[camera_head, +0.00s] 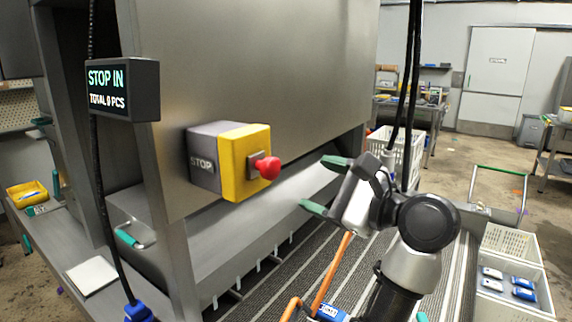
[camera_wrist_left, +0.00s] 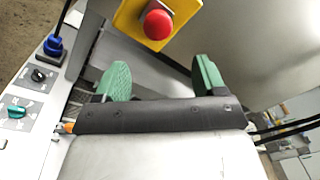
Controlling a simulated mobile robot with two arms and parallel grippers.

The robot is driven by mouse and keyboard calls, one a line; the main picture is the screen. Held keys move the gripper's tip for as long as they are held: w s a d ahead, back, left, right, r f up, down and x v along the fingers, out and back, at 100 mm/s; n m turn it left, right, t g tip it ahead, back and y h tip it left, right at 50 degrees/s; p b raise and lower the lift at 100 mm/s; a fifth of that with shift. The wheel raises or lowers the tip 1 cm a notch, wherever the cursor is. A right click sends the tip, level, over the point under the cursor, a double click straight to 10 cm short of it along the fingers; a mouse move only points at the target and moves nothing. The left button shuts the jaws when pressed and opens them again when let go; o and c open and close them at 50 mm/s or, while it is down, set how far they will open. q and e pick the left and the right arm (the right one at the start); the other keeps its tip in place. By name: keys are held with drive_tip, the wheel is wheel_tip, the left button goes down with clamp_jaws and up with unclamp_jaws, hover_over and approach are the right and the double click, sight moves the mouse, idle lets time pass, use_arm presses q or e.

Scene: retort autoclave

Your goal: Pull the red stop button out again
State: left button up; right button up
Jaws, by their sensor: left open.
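The red stop button (camera_head: 267,168) is a mushroom head on the front of a yellow box (camera_head: 235,176) with a grey side marked STOP, fixed to the steel machine. In the left wrist view the red button (camera_wrist_left: 158,24) shows at the top centre on the yellow face. My left gripper (camera_head: 323,185) has green fingertips, is open and empty, and stands a short way in front of the button, to its right in the head view. In the left wrist view the gripper (camera_wrist_left: 161,75) has its fingers spread apart, with the button beyond them. My right gripper is not in view.
A display (camera_head: 122,89) reading "STOP IN" and "TOTAL 0 PCS" hangs left of the box. A steel panel (camera_head: 265,60) rises behind and above the button. Black cables hang by my left arm. A white crate (camera_head: 515,270) with blue and white items stands at right.

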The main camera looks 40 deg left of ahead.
sight(276, 171)
use_arm(q)
drive_tip(key=a, duration=0.1)
drive_tip(key=a+p, duration=0.1)
drive_tip(key=a, duration=0.2)
drive_tip(key=shift+s+r+p, duration=0.25)
drive_tip(key=shift+s+p, duration=0.1)
drive_tip(key=shift+s, duration=0.05)
drive_tip(key=a+p, duration=0.1)
drive_tip(key=a, duration=0.4)
drive_tip(key=shift+w+a+f+p, duration=0.15)
drive_tip(key=shift+a+p, duration=0.15)
drive_tip(key=shift+p, duration=0.1)
drive_tip(key=shift+a, duration=0.55)
drive_tip(key=shift+f, duration=0.1)
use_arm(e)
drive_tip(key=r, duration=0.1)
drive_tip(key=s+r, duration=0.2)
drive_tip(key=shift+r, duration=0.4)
